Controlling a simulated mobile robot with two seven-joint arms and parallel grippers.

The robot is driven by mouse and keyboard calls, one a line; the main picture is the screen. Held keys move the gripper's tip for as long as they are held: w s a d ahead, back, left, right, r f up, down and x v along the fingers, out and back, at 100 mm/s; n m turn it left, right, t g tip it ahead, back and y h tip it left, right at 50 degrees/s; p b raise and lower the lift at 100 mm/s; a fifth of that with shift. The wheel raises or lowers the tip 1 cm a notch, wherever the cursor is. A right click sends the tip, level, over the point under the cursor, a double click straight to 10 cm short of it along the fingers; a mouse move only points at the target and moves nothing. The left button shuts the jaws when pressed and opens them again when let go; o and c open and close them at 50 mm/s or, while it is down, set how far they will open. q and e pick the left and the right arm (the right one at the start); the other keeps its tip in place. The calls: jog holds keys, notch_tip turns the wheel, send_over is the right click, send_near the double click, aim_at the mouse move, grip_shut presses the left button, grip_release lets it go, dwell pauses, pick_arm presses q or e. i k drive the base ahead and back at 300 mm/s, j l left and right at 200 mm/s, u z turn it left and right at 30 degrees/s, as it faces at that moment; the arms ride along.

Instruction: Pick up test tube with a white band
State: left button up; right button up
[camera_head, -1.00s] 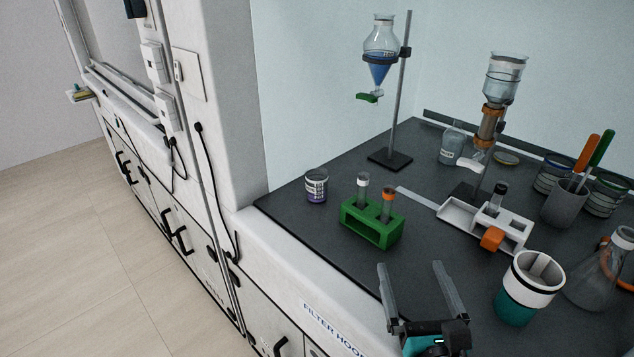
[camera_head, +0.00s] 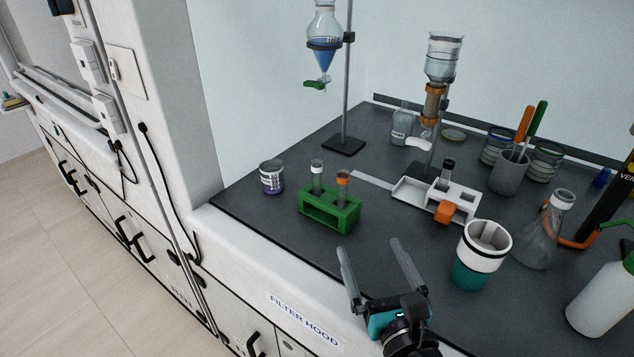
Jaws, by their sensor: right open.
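A test tube with a white band (camera_head: 317,174) at its top stands upright in the left hole of a green rack (camera_head: 330,217). A second tube with an orange band (camera_head: 343,185) stands beside it in the same rack. A dark-topped tube (camera_head: 447,172) stands in a white rack (camera_head: 412,191) further right. My right gripper (camera_head: 374,260) is open and empty at the bench's front edge, in front of the green rack and apart from it. My left gripper is not in view.
A small labelled jar (camera_head: 271,177) stands left of the green rack. A white-and-teal cup (camera_head: 469,275) is right of my gripper, with a flask (camera_head: 545,232) beyond. A separatory funnel on a stand (camera_head: 343,143) is behind. Dark bench between rack and gripper is clear.

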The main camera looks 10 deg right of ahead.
aim_at(316, 165)
jog(key=i+j+z, duration=0.15)
jog(key=j+z, duration=0.3)
jog(key=i+j+z, duration=0.15)
jog(key=j+z, duration=0.3)
jog(key=l, duration=0.1)
